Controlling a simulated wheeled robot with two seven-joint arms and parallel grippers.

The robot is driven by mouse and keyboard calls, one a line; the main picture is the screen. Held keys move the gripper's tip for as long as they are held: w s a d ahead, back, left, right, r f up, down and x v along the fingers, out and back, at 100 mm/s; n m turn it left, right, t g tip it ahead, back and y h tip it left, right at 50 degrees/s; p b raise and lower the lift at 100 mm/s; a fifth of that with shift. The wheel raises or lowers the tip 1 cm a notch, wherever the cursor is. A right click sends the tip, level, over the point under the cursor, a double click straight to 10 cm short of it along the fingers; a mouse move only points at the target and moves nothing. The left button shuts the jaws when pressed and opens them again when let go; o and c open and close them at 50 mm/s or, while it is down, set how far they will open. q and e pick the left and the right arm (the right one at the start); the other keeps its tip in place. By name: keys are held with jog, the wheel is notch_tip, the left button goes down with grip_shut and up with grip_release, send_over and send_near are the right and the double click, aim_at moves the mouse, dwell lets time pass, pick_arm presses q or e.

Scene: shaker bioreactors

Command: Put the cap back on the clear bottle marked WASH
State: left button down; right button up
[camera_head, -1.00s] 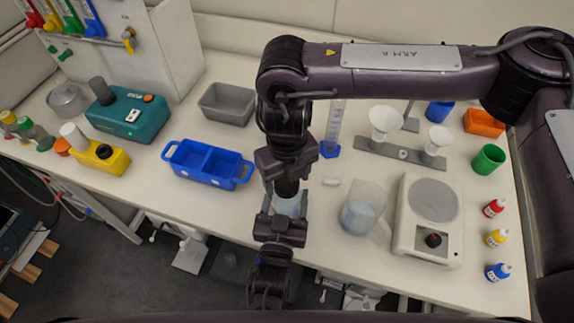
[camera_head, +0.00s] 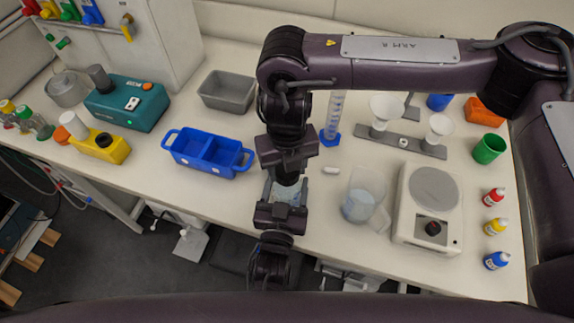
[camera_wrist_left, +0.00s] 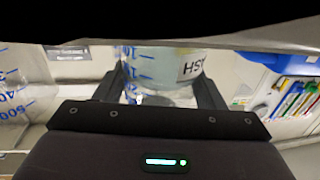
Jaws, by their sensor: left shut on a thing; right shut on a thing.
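The clear bottle (camera_head: 289,193) is between the two grippers near the table's front edge. In the left wrist view, the bottle (camera_wrist_left: 160,65) has blue scale marks and an upside-down label, partly cut off, that fits WASH. My left gripper (camera_head: 281,203) is shut around the bottle's body from the front. My right gripper (camera_head: 288,170) points down from above and is shut on a small dark piece, apparently the cap, right over the bottle's top. The right gripper hides most of the cap and the bottle's mouth, so I cannot tell whether they touch.
A clear beaker (camera_head: 364,197) and a balance-like white device (camera_head: 433,215) stand to the right. A small white piece (camera_head: 331,171) lies nearby. A funnel rack (camera_head: 403,143) stands behind.

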jog(key=m, duration=0.4)
jog(key=shift+m, duration=0.3)
jog(key=m, duration=0.5)
jog(key=o, duration=1.2)
jog(key=shift+c, duration=0.2)
notch_tip(320, 180, up, 12)
pick_arm(q)
jog(key=shift+c, duration=1.3)
grip_release()
